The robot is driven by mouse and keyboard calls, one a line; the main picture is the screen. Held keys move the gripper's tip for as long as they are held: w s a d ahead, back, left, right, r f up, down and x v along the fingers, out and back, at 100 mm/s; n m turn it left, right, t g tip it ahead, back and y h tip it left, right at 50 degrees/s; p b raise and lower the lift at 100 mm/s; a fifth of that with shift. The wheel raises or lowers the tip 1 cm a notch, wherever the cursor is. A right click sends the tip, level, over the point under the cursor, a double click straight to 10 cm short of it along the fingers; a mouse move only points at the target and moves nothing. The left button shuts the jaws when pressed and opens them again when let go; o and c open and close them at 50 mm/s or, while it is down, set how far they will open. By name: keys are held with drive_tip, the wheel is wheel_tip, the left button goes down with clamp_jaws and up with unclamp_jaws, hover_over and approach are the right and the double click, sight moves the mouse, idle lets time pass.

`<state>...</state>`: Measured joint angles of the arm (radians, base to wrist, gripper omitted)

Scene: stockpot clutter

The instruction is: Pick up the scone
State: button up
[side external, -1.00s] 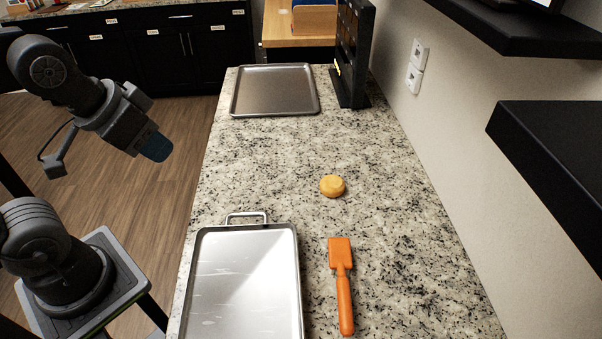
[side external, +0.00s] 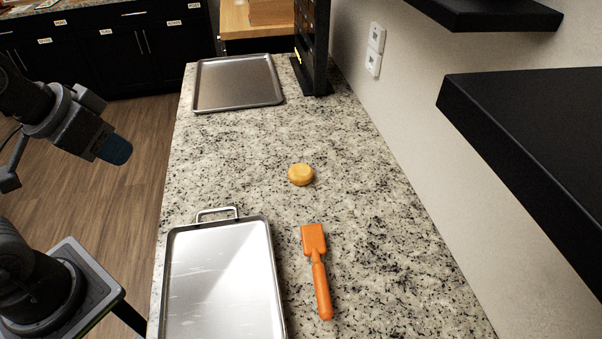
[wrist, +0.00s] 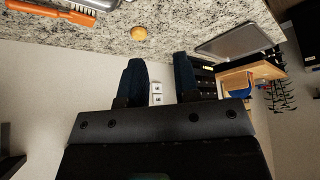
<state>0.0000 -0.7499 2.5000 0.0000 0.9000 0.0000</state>
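The scone (side external: 301,174) is a small, round, golden piece lying alone on the speckled granite counter, near its middle. It also shows near the top of the wrist view (wrist: 139,33). My gripper (side external: 116,151) hangs in the air left of the counter, well apart from the scone. In the wrist view my gripper (wrist: 158,59) has its two dark blue fingers spread with nothing between them, so it is open and empty.
A metal pan with a handle (side external: 220,285) lies at the counter's near left. An orange spatula (side external: 316,270) lies right of it. A metal tray (side external: 238,84) and a black rack (side external: 314,45) stand at the back. Dark shelves (side external: 530,140) jut from the right wall. Counter around the scone is clear.

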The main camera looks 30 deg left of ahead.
drive_tip(key=o, duration=1.2)
drive_tip(key=shift+c, duration=0.2)
drive_tip(key=shift+r, duration=0.1)
drive_tip(key=n+g, duration=0.6)
drive_tip(key=n, duration=0.6)
hover_over(301, 170)
wheel_tip(301, 170, down, 12)
wheel_tip(301, 170, down, 13)
drive_tip(key=shift+f, duration=0.15)
